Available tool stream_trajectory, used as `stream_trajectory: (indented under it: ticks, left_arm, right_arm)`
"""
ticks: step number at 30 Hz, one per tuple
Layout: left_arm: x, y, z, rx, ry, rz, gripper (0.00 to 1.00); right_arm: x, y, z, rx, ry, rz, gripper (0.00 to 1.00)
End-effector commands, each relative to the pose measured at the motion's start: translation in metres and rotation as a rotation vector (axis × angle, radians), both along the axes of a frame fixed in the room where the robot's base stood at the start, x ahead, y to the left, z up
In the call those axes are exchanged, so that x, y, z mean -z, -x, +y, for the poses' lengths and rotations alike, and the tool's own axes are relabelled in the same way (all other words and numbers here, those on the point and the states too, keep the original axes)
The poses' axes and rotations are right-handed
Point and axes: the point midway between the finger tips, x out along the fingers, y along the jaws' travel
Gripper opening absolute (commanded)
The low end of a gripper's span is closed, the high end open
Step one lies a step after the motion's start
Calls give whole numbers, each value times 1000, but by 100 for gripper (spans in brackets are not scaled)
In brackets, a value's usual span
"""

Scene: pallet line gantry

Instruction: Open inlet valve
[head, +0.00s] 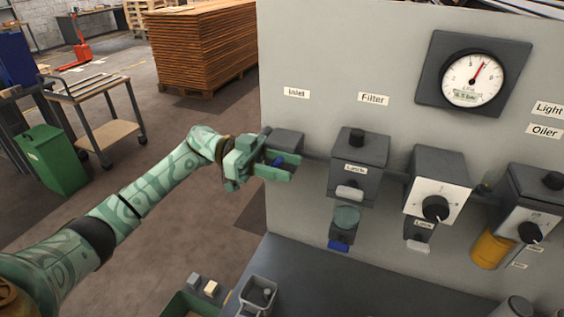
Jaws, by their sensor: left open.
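The inlet valve (287,139) is a dark grey block on the grey panel, below the "Inlet" label (296,93). A small blue part (278,161), which looks like its handle, shows between the fingers of my left gripper (279,160). My left gripper is open in front of the valve, and its green fingers hide much of the valve's lower part. I cannot tell whether a finger touches the blue part. My right gripper is not in view.
The filter unit (357,160) stands right of the valve, with a regulator (437,184) and an oiler (535,200) further right. A pressure gauge (472,80) is above. A grey bin (257,296) is below. The floor at left has a cart (100,88).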

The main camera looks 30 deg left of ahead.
Motion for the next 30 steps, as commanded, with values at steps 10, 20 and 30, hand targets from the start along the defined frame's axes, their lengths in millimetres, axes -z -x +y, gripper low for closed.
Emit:
stream_trajectory:
  ticks: [10,20,30]
  left_arm:
    - [0,0,0,0,0,-1,0]
    - [-2,0,0,0,-26,-1,0]
    - [-5,0,-1,-1,-221,9,0]
  right_arm:
    - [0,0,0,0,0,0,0]
    - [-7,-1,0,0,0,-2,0]
    - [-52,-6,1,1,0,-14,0]
